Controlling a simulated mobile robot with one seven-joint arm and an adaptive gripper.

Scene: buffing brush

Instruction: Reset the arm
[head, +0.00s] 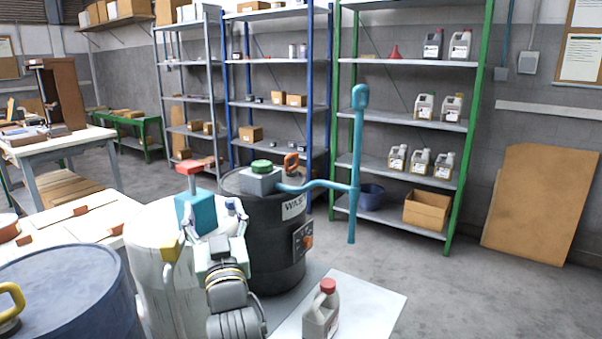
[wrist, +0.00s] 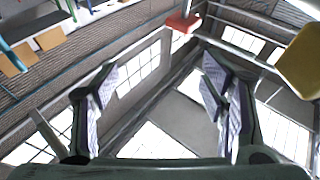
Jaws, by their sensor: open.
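My gripper (head: 216,216) is raised in front of the pale drum (head: 168,275) in the head view, with its fingers upward. In the wrist view its two fingers (wrist: 160,88) stand wide apart, with nothing between their pads. The teal block with a red top (head: 198,208) shows right by the fingers in the head view. A red piece (wrist: 183,22) and a yellow piece (wrist: 303,62) show beyond the fingers in the wrist view. I cannot make out a buffing brush.
A black waste drum (head: 268,235) with a teal pipe (head: 354,170) stands just behind. A blue drum (head: 65,295) is at left. A grey jug with a red cap (head: 321,312) stands on a pale board (head: 375,300).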

